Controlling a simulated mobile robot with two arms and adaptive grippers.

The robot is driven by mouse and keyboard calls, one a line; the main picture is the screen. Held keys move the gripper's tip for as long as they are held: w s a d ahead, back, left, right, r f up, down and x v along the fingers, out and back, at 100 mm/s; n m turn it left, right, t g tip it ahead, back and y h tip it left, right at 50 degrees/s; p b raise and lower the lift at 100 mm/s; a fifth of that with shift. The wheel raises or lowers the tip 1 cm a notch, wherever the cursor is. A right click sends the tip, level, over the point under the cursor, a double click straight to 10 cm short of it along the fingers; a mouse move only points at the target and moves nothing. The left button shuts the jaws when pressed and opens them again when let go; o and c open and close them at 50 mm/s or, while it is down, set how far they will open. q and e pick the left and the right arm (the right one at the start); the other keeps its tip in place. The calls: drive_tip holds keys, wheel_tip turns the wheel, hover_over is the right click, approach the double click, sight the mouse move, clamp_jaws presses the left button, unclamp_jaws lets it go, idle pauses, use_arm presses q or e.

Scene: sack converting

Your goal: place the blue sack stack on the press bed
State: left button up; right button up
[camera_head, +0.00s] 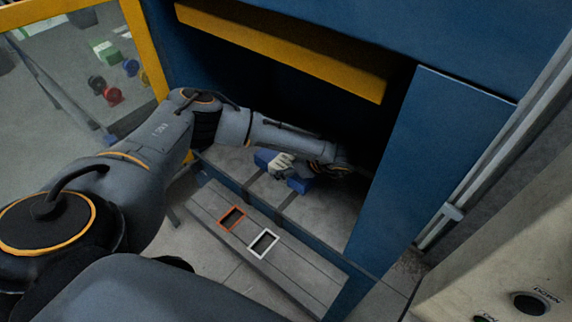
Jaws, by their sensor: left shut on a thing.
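The blue sack stack (299,185) is inside the press opening, over the grey press bed (325,212). My left arm reaches in from the left, and its left gripper (287,167) is at the stack, shut on it. The gripper and wrist hide part of the stack, so blue shows on either side of the pale part at the grip. I cannot tell whether the stack touches the bed or hangs just above it. My right gripper is out of view.
A yellow bar (285,48) crosses above the opening, and a blue panel (425,165) bounds it on the right. A ledge in front carries an orange frame (233,208) and a white frame (264,232). A yellow-framed clear guard (85,70) stands at left.

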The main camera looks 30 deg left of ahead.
use_arm(q)
drive_tip(key=o, duration=1.1)
drive_tip(key=shift+f, duration=0.15)
drive_tip(key=shift+c, duration=0.2)
drive_tip(key=o, duration=0.4)
drive_tip(key=shift+r, duration=0.3)
drive_tip(key=b+v, duration=0.1)
drive_tip(key=v, duration=0.5)
drive_tip(key=shift+d, duration=0.25)
drive_tip(key=shift+d+r, duration=0.3)
drive_tip(key=shift+r, duration=0.15)
